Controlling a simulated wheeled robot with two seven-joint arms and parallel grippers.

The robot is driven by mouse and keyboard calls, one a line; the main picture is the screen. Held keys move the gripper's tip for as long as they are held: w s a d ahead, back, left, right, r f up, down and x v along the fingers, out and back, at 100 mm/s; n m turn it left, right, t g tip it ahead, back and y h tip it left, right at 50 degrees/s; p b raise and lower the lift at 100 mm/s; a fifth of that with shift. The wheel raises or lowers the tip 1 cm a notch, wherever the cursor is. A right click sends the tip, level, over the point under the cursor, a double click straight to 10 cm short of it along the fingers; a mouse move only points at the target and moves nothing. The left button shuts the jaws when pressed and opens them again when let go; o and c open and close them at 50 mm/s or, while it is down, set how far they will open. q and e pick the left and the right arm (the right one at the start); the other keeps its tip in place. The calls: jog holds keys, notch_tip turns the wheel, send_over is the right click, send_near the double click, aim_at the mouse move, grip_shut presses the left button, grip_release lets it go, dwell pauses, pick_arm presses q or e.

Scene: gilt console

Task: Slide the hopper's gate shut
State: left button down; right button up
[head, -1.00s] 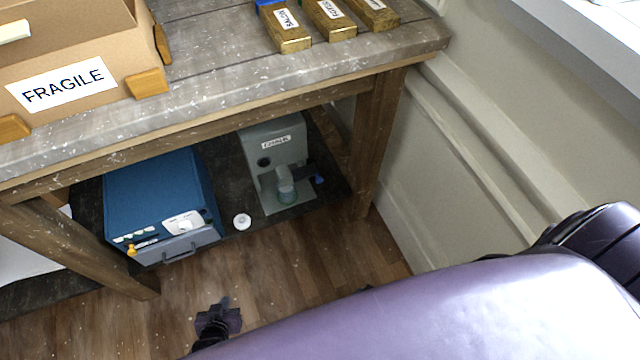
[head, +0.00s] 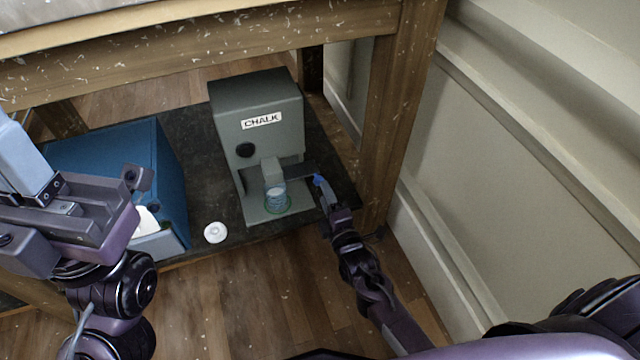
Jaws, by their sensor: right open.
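The hopper (head: 262,105) is a grey-green box labelled CHALK on the dark shelf under the table. Its dark gate (head: 303,172) sticks out to the right beside the spout, with a blue tab (head: 318,180) at its outer end. A clear jar (head: 276,198) with pale contents stands under the spout. My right gripper (head: 326,192) is open at the blue tab; whether it touches the tab I cannot tell. My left gripper (head: 130,205) is at the left, in front of the blue box; the state of its jaws is unclear.
A blue box (head: 168,180) stands left of the hopper, partly hidden by my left arm. A white round lid-like disc (head: 215,232) lies at the shelf's front edge. A wooden table leg (head: 398,100) and the wall (head: 460,150) bound the right side.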

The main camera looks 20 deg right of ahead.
aim_at(316, 175)
jog(key=w+b, duration=0.3)
jog(key=w, duration=0.4)
jog(key=shift+w+a, duration=0.15)
jog(key=shift+w, duration=0.15)
grip_shut()
